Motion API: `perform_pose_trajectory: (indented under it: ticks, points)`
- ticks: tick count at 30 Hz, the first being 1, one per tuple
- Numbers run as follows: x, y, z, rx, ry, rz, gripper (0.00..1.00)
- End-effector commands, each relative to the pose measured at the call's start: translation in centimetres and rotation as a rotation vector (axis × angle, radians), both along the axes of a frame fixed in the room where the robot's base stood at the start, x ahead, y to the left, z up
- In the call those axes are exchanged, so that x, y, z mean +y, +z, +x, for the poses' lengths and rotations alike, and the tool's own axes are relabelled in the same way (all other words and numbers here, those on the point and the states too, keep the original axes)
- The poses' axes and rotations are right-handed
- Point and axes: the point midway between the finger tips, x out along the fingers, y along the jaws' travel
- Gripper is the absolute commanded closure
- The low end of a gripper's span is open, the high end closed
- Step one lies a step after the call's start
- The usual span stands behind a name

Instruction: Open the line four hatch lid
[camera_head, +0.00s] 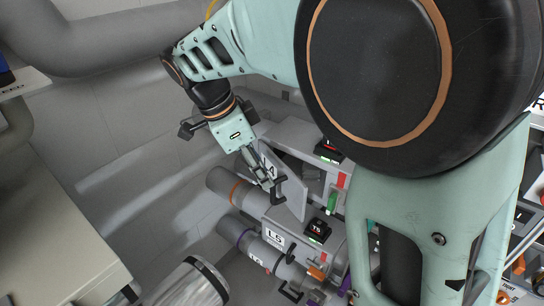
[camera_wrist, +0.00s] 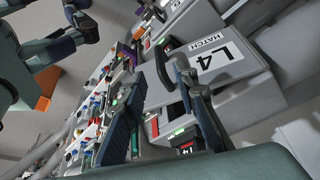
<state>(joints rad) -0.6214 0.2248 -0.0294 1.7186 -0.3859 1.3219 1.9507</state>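The line four hatch lid (camera_wrist: 238,72) is a grey panel labelled "L4 HATCH" with a black arched handle (camera_wrist: 165,58). In the head view the lid (camera_head: 292,188) stands raised and tilted, with the dark hatch opening (camera_head: 312,172) showing behind it. My gripper (camera_head: 272,180) is at the lid's handle (camera_head: 280,190). In the wrist view my gripper (camera_wrist: 160,72) has its fingers apart, with the handle between or just beyond the fingertips. I cannot tell whether a finger touches it.
A small display with red (camera_head: 328,151) sits beside the opening. The line five hatch (camera_head: 275,239), labelled "L5", and its display (camera_head: 318,230) are just below. Large grey pipes (camera_head: 100,42) run along the wall. A beige cabinet (camera_head: 55,225) stands at the left.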

Motion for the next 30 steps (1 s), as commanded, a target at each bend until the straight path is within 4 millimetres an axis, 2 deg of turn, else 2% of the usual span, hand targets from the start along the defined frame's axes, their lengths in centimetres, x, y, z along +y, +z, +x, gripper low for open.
perform_pose_trajectory:
  ticks: [3,10,15,23,24,30]
  points:
    - [-1.0,-2.4,0.2,0.004,-0.002,-0.002,0.73]
    - [-2.3,-5.7,0.7,0.003,-0.002,-0.002,0.73]
    - [-2.7,-6.7,0.9,0.002,-0.001,-0.001,0.73]
    - [-2.7,-6.9,0.9,0.001,0.0,0.001,0.73]
    - [-2.7,-6.9,0.9,0.002,-0.002,0.0,0.74]
    - [-2.7,-6.9,0.9,0.002,-0.002,0.0,0.96]
